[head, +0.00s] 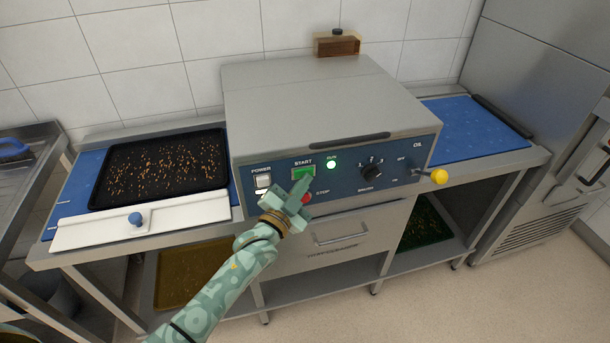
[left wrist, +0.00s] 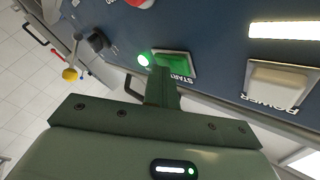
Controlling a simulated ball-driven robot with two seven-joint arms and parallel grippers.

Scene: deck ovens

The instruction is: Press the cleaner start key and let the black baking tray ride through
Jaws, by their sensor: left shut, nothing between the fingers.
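The black baking tray (head: 165,168), strewn with brown crumbs, lies on the blue belt at the left side of the cleaner (head: 320,110). The green start key (head: 303,173) is on the cleaner's blue front panel; it also shows in the left wrist view (left wrist: 178,66). The RUN lamp (head: 331,165) beside it glows green. My left gripper (head: 301,190) is shut and empty, its fingertips at the start key's lower edge. I cannot tell whether they touch it. My right gripper is not in view.
The red stop key (head: 306,198) is close beside my left gripper. A power switch (head: 263,181), brush knob (head: 372,168) and yellow-ended lever (head: 438,176) are also on the front. A white guide with a blue knob (head: 136,219) lies before the tray. The right blue belt (head: 468,128) is empty.

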